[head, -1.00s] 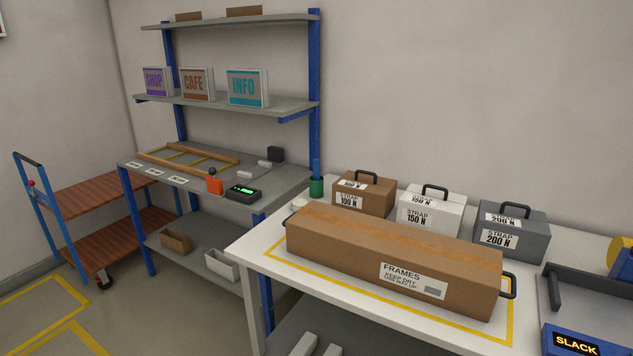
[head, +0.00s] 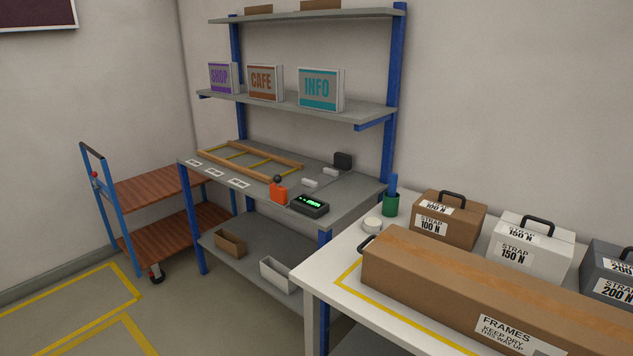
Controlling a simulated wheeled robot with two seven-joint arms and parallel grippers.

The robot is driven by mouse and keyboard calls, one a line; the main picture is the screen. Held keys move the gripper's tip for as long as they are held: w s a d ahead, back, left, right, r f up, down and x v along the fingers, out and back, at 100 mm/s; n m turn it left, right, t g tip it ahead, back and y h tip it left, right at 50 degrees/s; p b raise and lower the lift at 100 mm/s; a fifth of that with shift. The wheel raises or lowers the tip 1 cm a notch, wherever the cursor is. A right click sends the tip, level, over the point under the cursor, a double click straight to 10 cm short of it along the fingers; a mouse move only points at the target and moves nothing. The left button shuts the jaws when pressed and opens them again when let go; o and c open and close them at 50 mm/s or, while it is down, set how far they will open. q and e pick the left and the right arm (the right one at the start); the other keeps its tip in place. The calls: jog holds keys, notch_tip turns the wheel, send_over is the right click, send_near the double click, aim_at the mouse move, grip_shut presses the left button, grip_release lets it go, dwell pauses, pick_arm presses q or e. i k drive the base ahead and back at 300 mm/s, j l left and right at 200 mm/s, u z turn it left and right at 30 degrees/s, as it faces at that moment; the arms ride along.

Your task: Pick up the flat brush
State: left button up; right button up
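I cannot make out a flat brush for certain. A green cup (head: 391,205) stands on the white table at its back left corner, with an upright blue item (head: 393,182) in it; whether that is a brush I cannot tell. An orange item with a dark round top (head: 278,191) stands on the grey workbench, beside a black device with a green display (head: 310,205). Neither of my grippers is in view.
The white table (head: 335,262) carries a long FRAMES carton (head: 440,276) and several STRAP cases, such as the 100 N one (head: 449,215). The grey workbench (head: 345,203) holds a wooden frame (head: 250,157). A blue cart (head: 165,190) stands left. Floor at lower left is clear.

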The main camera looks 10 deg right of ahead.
aim_at(392, 191)
jog(key=i+j+u, duration=0.2)
jog(key=u, duration=0.2)
jog(key=i+j+u, duration=0.1)
jog(key=i+u, duration=0.65)
jog(key=i+z, duration=0.2)
jog(key=i, duration=0.3)
jog(key=i+j+z, duration=0.2)
jog(key=i, duration=0.25)
jog(key=i+l+z, duration=0.2)
jog(key=z, duration=0.25)
jog(key=i+z, duration=0.7)
jog(key=z, duration=0.2)
jog(key=i+j+z, duration=0.1)
jog(key=i+z, duration=0.3)
jog(key=k, duration=0.1)
